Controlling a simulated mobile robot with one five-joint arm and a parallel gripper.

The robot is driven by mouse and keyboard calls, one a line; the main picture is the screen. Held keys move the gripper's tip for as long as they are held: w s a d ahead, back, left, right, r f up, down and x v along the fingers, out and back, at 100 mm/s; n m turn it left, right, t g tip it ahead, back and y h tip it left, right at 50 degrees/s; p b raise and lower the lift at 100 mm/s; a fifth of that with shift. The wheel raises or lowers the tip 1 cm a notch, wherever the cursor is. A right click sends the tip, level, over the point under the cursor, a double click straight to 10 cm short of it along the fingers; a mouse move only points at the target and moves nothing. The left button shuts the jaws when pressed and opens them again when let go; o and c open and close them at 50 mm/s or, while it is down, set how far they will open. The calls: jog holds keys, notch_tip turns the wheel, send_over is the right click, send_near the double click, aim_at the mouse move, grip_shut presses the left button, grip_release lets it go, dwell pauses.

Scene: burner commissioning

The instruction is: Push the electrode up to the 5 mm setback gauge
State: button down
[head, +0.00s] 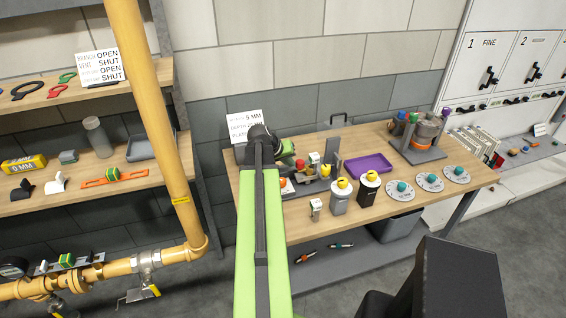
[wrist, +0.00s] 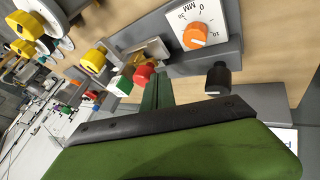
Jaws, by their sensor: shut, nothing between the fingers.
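A grey fixture (head: 312,186) stands on the bench beside the end of my green arm. In the wrist view it carries a white MM dial with an orange knob (wrist: 197,36), a red knob (wrist: 143,74), a green block (wrist: 122,86) and a brass-coloured part (wrist: 150,50). I cannot tell which part is the electrode or the setback gauge. A black knob (wrist: 218,78) stands at the fixture's near edge. My gripper (wrist: 158,82) is shut and empty, its dark green fingers close to the red knob; contact is unclear. In the head view my arm hides part of the fixture.
A card (head: 244,126) reading 5 MM stands behind the fixture. To the right are yellow-topped canisters (head: 341,197), a purple tray (head: 369,165) and several discs (head: 429,181). A yellow pipe (head: 150,110) rises at left, before shelves with a yellow MM block (head: 24,163).

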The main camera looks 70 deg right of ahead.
jog(key=shift+s+d, duration=0.2)
jog(key=shift+s, duration=0.2)
jog(key=shift+w+a+r, duration=0.1)
jog(key=shift+w+a, duration=0.3)
jog(key=shift+w, duration=0.25)
jog(key=shift+w+a, duration=0.35)
jog(key=shift+w, duration=0.25)
jog(key=w+p+v, duration=0.1)
jog(key=p+v, duration=0.7)
jog(key=v, duration=0.2)
jog(key=shift+a, duration=0.35)
jog(key=shift+w, duration=0.2)
